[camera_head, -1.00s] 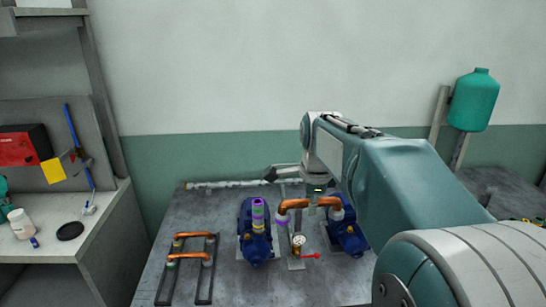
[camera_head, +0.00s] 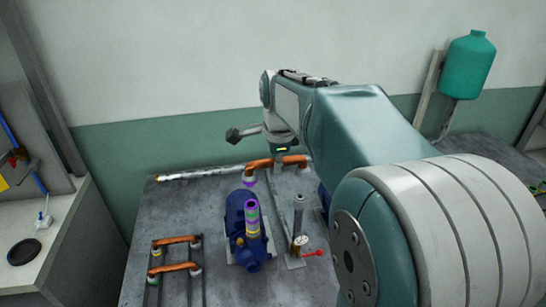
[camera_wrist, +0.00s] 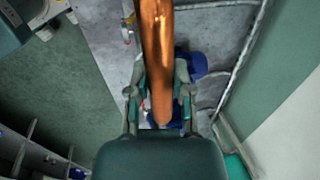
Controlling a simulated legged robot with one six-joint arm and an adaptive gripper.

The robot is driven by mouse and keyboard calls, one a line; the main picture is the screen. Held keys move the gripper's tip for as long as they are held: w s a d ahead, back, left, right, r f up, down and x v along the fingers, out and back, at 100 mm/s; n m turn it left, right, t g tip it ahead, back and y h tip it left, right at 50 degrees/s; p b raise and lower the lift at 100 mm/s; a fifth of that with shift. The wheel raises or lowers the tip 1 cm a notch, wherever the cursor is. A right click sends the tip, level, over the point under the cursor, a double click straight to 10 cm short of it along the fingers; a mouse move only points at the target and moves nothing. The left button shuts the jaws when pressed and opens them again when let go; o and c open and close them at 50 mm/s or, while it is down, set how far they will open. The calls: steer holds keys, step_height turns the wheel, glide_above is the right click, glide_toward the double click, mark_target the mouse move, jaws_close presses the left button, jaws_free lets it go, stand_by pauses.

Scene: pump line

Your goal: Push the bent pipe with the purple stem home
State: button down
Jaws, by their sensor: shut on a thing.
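The copper bent pipe (camera_head: 259,164) is held above the bench, with a purple band (camera_head: 248,182) at its left, down-turned end. In the wrist view the pipe (camera_wrist: 157,50) runs between the two fingers. My gripper (camera_wrist: 160,92) is shut on it; in the head view the gripper (camera_head: 281,157) sits over the pipe's middle. The left blue pump (camera_head: 240,220) stands below, with an upright stub (camera_head: 252,215) banded purple, green and yellow. The pipe's purple end is apart from this stub. A bare grey upright tube (camera_head: 298,213) stands right of the pump.
A gauge (camera_head: 301,240) with a red lever (camera_head: 314,253) stands at the grey tube's foot. A second blue pump is mostly hidden by my arm. Two other copper pipes lie on a dark rack (camera_head: 153,272) at front left. A silvery pipe (camera_head: 197,173) lies along the bench's back edge.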

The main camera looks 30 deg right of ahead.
steer(key=shift+s+x, duration=0.2)
steer(key=shift+x, duration=0.75)
steer(key=shift+s+x, duration=0.2)
steer(key=shift+x, duration=0.75)
steer(key=shift+s+x, duration=0.2)
steer(key=shift+x, duration=0.8)
steer(key=shift+a+f, duration=0.2)
steer(key=shift+f, duration=0.55)
steer(key=shift+c, duration=2.2)
jaws_free()
steer(key=shift+r, duration=0.1)
steer(key=shift+v, duration=2.9)
steer(key=shift+s, duration=0.1)
steer(key=v, duration=1.2)
